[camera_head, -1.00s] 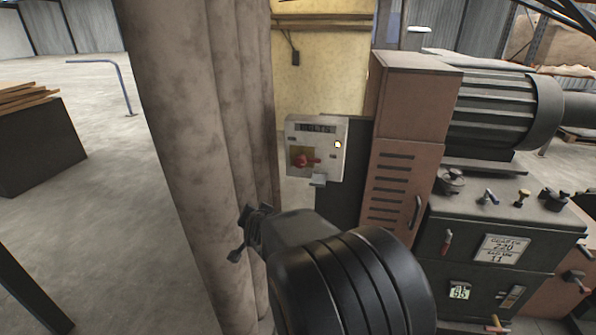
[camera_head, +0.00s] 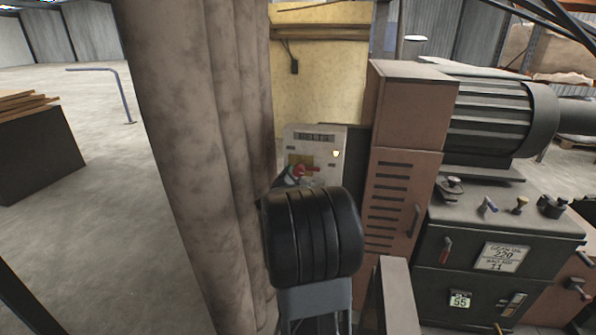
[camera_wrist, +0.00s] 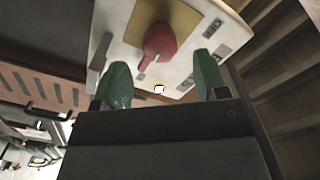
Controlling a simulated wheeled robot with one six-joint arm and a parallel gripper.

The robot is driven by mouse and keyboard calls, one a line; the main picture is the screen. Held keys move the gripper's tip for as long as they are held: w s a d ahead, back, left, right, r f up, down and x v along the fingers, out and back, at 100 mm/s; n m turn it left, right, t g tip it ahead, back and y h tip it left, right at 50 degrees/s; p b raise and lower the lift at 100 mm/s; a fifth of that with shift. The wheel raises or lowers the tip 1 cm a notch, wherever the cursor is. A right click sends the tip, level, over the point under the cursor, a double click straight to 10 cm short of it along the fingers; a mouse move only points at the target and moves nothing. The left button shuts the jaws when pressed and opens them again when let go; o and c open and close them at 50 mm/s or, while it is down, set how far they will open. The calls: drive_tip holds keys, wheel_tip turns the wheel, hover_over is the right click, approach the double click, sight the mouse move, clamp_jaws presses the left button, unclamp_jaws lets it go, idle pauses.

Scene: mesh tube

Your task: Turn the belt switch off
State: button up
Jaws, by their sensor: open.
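The belt switch box is a pale panel (camera_head: 328,142) with a dark label strip at its top and a small lit lamp (camera_head: 336,154). Its red knob (camera_head: 312,169) is partly hidden by my gripper (camera_head: 296,173) and wrist. In the wrist view the red knob (camera_wrist: 160,42) sits on a yellow plate (camera_wrist: 143,20) on the white panel (camera_wrist: 190,52). My gripper (camera_wrist: 162,80) is open, with green fingertips spread either side of the knob's line. The knob lies just beyond the tips, and no contact is visible.
A thick mottled column (camera_head: 200,150) stands close left of the box. A brown vented cabinet (camera_head: 400,190) and a dark machine with several levers (camera_head: 500,235) stand to the right. Open floor (camera_head: 90,220) lies at the far left.

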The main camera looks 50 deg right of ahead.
sight(298, 173)
drive_tip(key=shift+p+x, duration=0.3)
drive_tip(key=shift+x, duration=2.35)
drive_tip(key=shift+c, duration=0.3)
drive_tip(key=c, duration=0.9)
drive_tip(key=shift+o, duration=0.2)
